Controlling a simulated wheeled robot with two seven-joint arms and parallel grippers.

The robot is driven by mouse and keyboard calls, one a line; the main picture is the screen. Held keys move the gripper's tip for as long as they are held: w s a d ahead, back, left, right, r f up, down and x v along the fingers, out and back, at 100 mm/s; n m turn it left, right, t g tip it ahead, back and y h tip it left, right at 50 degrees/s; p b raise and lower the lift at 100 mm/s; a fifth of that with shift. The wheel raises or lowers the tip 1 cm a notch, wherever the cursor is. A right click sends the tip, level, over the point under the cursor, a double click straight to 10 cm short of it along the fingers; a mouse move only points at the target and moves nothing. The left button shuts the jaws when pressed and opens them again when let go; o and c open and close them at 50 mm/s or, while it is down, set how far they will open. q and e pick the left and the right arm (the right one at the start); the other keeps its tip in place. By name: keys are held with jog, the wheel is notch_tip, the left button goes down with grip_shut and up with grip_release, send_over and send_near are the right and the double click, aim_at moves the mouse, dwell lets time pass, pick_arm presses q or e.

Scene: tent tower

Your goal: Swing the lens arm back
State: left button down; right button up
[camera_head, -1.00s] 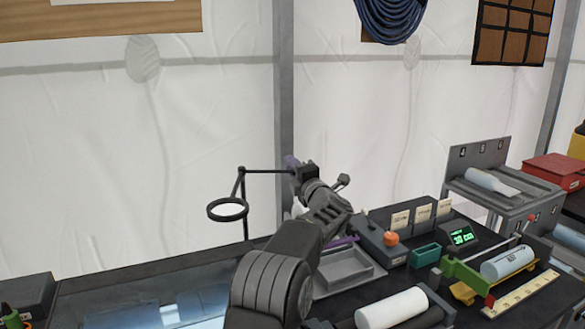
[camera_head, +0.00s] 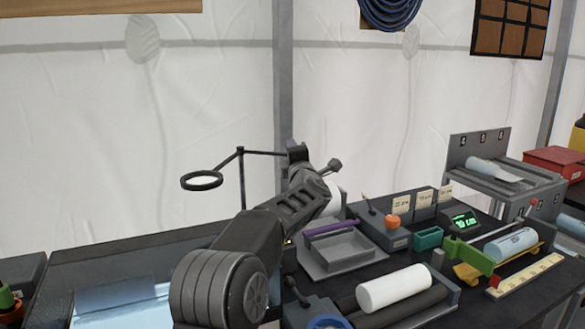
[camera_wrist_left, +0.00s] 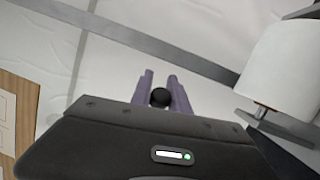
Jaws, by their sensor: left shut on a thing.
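The lens arm is a thin black bar with a black lens ring (camera_head: 202,180) at its left end, and a slim post (camera_head: 242,185) stands under it. My left gripper (camera_head: 298,150) is at the bar's right end, and its fingertips are hard to see in the head view. In the left wrist view, the two purple fingers of my left gripper (camera_wrist_left: 161,92) are shut on a round black knob (camera_wrist_left: 160,97). My right gripper is not in view.
A grey tray (camera_head: 345,258) with a purple strip lies right of my arm. A white roll (camera_head: 393,288) lies in front of it. A green display (camera_head: 460,222), a teal box (camera_head: 428,238) and a green clamp (camera_head: 470,257) stand further right. A pale glossy panel (camera_head: 125,300) is at left.

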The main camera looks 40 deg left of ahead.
pick_arm(q)
jog(key=s+m+t+h+b, duration=0.1)
jog(key=h+b, duration=0.1)
jog(key=b, duration=0.1)
jog(key=s+d+m+t+h+b, duration=0.1)
jog(key=s+m+t+h+b, duration=0.1)
jog(key=b, duration=0.2)
jog(key=s+d+m+t+h+b, duration=0.1)
jog(key=s+h+b, duration=0.1)
jog(key=b, duration=0.2)
jog(key=shift+s+d+f+m, duration=0.1)
jog(key=shift+d+f+m, duration=0.1)
jog(key=shift+m, duration=0.1)
jog(key=shift+r, duration=0.1)
jog(key=c, duration=1.3)
grip_release()
jog(key=shift+t, duration=0.3)
jog(key=v, duration=0.7)
jog(key=shift+s+d, duration=0.1)
jog(key=shift+s, duration=0.25)
